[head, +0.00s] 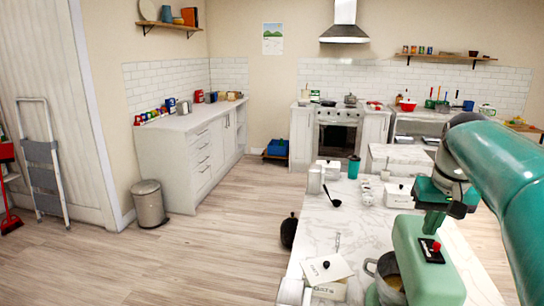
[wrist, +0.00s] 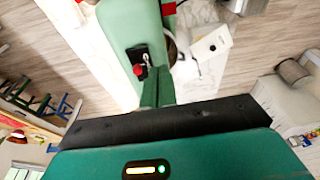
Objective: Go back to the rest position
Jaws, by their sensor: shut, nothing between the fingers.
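My gripper (head: 433,222) hangs at the end of my teal arm above the marble-topped island at the right of the head view. Its fingers point down toward the green stand mixer (head: 408,262) and look very close to it; I cannot tell whether they touch. In the wrist view, the two green fingers (wrist: 157,80) are together with nothing held. The mixer (wrist: 125,25) lies just beyond them, with its red knob (wrist: 138,70) beside the fingertips on the left.
A metal bowl (head: 388,275) sits by the mixer. The island (head: 335,225) also holds a white box (head: 328,270), a black ladle (head: 333,201) and a teal cup (head: 354,167). A trash bin (head: 150,204) and stepladder (head: 43,165) stand left. The middle floor is clear.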

